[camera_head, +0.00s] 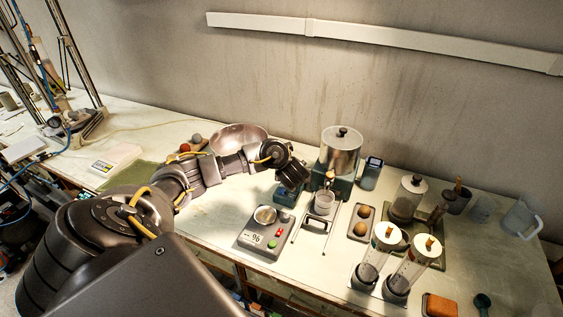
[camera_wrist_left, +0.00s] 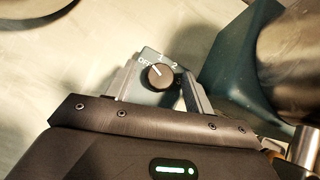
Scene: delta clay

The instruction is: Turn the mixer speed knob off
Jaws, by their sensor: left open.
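The mixer speed knob (camera_wrist_left: 161,76) is a dark round dial on a small blue-grey box, with the labels OFF, 1 and 2 around its top. A pale mark on the knob points up and left, close to the OFF label; I cannot tell whether it lines up exactly. My left gripper (camera_wrist_left: 160,84) is open, with one finger on each side of the knob. I cannot tell whether either finger touches it. In the head view, my left gripper (camera_head: 294,182) is above the small blue box (camera_head: 284,198), and hides the knob. My right gripper is not in view.
A grey scale (camera_head: 262,243) lies in front, a metal bowl (camera_head: 238,138) behind the arm. Two dispensers (camera_head: 416,258) stand front right. The table's front edge is near.

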